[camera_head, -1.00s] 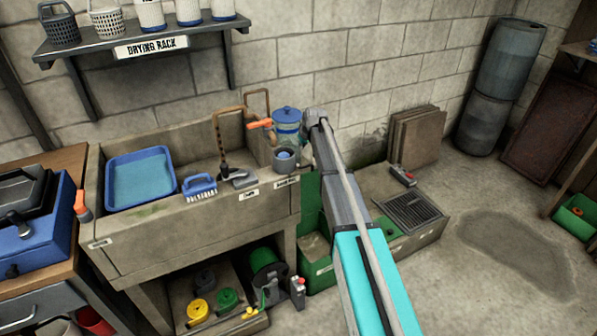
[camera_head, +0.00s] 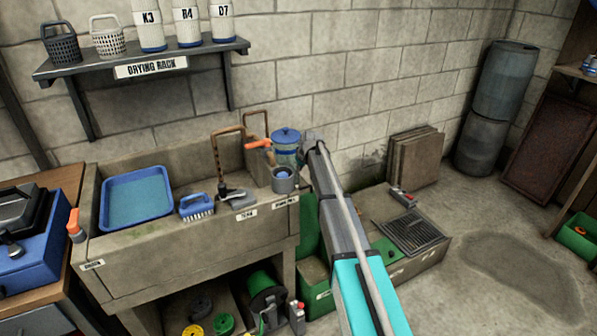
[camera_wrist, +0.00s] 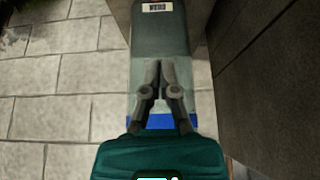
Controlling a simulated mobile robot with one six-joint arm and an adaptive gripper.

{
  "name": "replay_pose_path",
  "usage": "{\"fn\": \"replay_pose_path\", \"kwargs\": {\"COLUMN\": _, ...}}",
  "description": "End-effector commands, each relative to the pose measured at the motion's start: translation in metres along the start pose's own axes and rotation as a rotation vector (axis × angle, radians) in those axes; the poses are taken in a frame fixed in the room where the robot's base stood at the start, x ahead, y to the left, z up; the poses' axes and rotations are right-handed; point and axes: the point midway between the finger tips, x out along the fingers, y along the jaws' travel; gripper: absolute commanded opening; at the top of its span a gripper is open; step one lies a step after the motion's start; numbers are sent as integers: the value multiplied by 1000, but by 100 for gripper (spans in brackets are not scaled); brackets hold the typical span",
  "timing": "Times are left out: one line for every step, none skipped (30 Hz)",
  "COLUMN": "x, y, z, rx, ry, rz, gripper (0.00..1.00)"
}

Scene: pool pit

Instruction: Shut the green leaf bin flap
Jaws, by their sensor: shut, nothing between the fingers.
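The green leaf bin (camera_head: 317,291) stands on the floor just right of the sink, with a small pale label on its front. Its green flap (camera_head: 308,227) appears to stand upright at the back, so the bin looks open. My arm crosses in front and hides much of the bin and flap. My gripper end is up near the wall, beside the blue-lidded jar, above the bin; its fingers cannot be made out in the head view. In the wrist view my gripper (camera_wrist: 158,82) is shut and empty, in front of a pale container (camera_wrist: 160,45) with a label and blue band.
A concrete sink (camera_head: 180,245) holds a blue tray (camera_head: 136,198) and a blue brush (camera_head: 196,206). The blue-lidded jar (camera_head: 286,146) and a grey cup (camera_head: 284,180) stand near my arm. A dark grate (camera_head: 413,232) lies right.

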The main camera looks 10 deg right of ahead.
Motion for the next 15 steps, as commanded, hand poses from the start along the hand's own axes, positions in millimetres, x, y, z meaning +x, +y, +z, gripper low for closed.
{"fn": "replay_pose_path", "kwargs": {"x": 8, "y": 0, "z": 1, "rx": 0, "ry": 0, "rz": 0, "gripper": 0}}
{"fn": "replay_pose_path", "kwargs": {"x": 11, "y": 0, "z": 1, "rx": 0, "ry": 0, "rz": 0, "gripper": 0}}
{"fn": "replay_pose_path", "kwargs": {"x": 14, "y": 0, "z": 1, "rx": 0, "ry": 0, "rz": 0, "gripper": 0}}
{"fn": "replay_pose_path", "kwargs": {"x": 17, "y": 0, "z": 1, "rx": -1, "ry": 0, "rz": 0, "gripper": 0}}
{"fn": "replay_pose_path", "kwargs": {"x": 20, "y": 0, "z": 1, "rx": -1, "ry": 0, "rz": 0, "gripper": 0}}
{"fn": "replay_pose_path", "kwargs": {"x": 23, "y": 0, "z": 1, "rx": -1, "ry": 0, "rz": 0, "gripper": 0}}
{"fn": "replay_pose_path", "kwargs": {"x": 26, "y": 0, "z": 1, "rx": -1, "ry": 0, "rz": 0, "gripper": 0}}
{"fn": "replay_pose_path", "kwargs": {"x": 28, "y": 0, "z": 1, "rx": -1, "ry": 0, "rz": 0, "gripper": 0}}
{"fn": "replay_pose_path", "kwargs": {"x": 32, "y": 0, "z": 1, "rx": -1, "ry": 0, "rz": 0, "gripper": 0}}
{"fn": "replay_pose_path", "kwargs": {"x": 34, "y": 0, "z": 1, "rx": -1, "ry": 0, "rz": 0, "gripper": 0}}
{"fn": "replay_pose_path", "kwargs": {"x": 37, "y": 0, "z": 1, "rx": -1, "ry": 0, "rz": 0, "gripper": 0}}
{"fn": "replay_pose_path", "kwargs": {"x": 40, "y": 0, "z": 1, "rx": -1, "ry": 0, "rz": 0, "gripper": 0}}
{"fn": "replay_pose_path", "kwargs": {"x": 43, "y": -1, "z": 1, "rx": -1, "ry": 0, "rz": 0, "gripper": 0}}
{"fn": "replay_pose_path", "kwargs": {"x": 46, "y": -1, "z": 1, "rx": -1, "ry": 0, "rz": 0, "gripper": 0}}
{"fn": "replay_pose_path", "kwargs": {"x": 49, "y": -1, "z": 1, "rx": -1, "ry": 0, "rz": 0, "gripper": 0}}
